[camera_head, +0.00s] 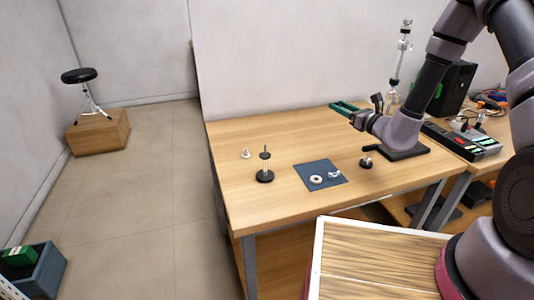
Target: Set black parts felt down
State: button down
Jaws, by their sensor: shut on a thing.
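My gripper (356,116) is over the back right of the wooden table (262,130), at the end of my arm reaching in from the right. It is shut at a dark green, flat-looking item (343,107), which shows just beyond the fingertips. The item's full shape and the exact grip are too small to make out. A dark blue-grey square mat (309,173) lies flat in the middle of the table. No clearly black felt can be told apart from these.
A white ring (316,179) and a small pale part (334,174) lie on the mat. A black-based stand (265,176) is left of it, another small stand (366,161) right. A small white part (245,153) stands farther left. The table's front left is clear.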

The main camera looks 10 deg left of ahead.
jog(key=s+a+n+g+y, duration=0.5)
jog(key=s+a+n+g, duration=0.6)
jog(key=s+a+g, duration=0.4)
jog(key=s+a, duration=0.3)
jog(key=a, duration=0.2)
jog(key=shift+s+r+g, duration=0.2)
jog(key=shift+r+g, duration=0.1)
jog(key=shift+g, duration=0.1)
notch_tip(320, 180, down, 10)
jog(key=shift+r, duration=0.15)
jog(key=shift+c, duration=2.2)
grip_release()
